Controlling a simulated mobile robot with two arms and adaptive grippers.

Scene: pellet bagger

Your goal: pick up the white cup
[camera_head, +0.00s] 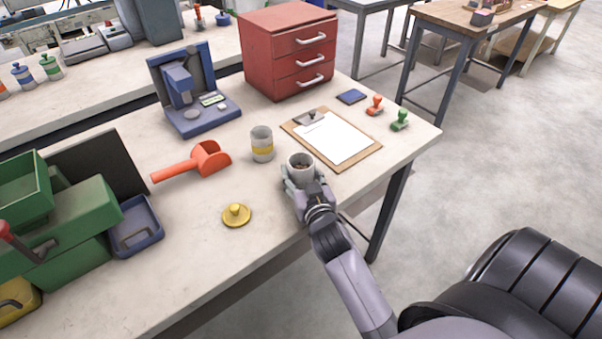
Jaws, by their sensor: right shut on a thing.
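My left gripper is not in view.
A grey canister with a yellow band (262,144) stands just left of the cup. A clipboard (367,155) lies behind it to the right. A red scoop (206,160), a yellow lid (236,215) and green bins (92,207) are left. Bare table (190,235) lies between.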

